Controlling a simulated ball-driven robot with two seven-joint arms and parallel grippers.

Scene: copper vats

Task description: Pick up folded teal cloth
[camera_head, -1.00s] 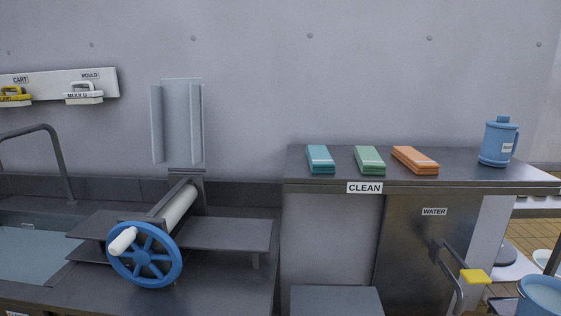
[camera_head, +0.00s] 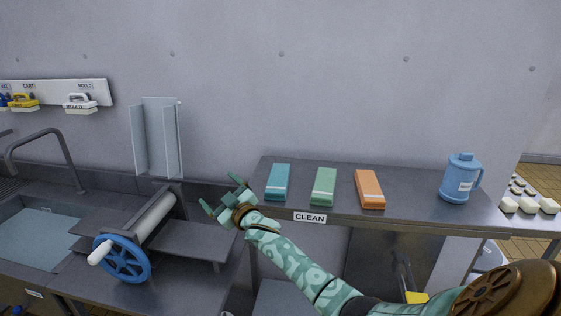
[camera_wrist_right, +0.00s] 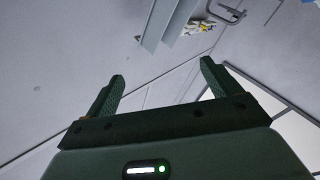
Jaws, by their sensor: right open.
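The folded teal cloth (camera_head: 278,181) lies at the left end of the metal shelf marked CLEAN, with a pale band across it. My right gripper (camera_head: 222,196) is open and empty, just left of the shelf's left edge and apart from the cloth. In the right wrist view its two fingers (camera_wrist_right: 162,85) stand wide apart with nothing between them. The cloth does not show in that view. My left gripper is not in view.
A green cloth (camera_head: 323,186) and an orange cloth (camera_head: 369,188) lie right of the teal one on the shelf (camera_head: 415,201). A blue jug (camera_head: 461,178) stands at the right. A roller with a blue wheel (camera_head: 122,259) is at the left.

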